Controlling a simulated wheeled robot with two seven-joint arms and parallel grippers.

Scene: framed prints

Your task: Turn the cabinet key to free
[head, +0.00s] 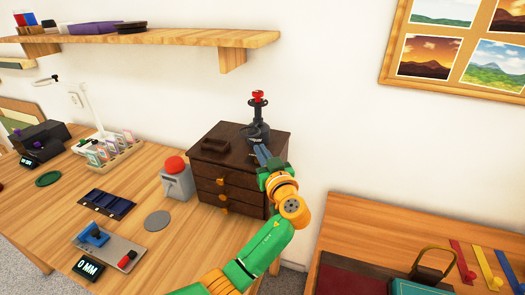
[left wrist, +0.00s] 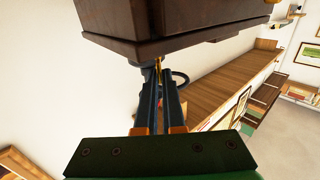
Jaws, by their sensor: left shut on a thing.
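The small dark brown cabinet (head: 243,152) stands at the right end of the wooden desk, its drawers with orange-gold handles facing front. It also shows at the top of the left wrist view (left wrist: 175,22). My left gripper (head: 263,155) is at the cabinet's right end, fingers pointing up and away. In the left wrist view its fingers (left wrist: 159,82) are closed on a small brass-coloured piece, probably the key (left wrist: 158,66), by the cabinet's edge. The fingers hide most of it, so its turn angle cannot be told. My right gripper is not in view.
A black stand with a red top (head: 257,115) is just behind my left gripper. A grey box with a red button (head: 176,180) stands left of the cabinet. A wooden shelf (head: 150,41) hangs above. A lower wooden surface (head: 350,215) lies to the right.

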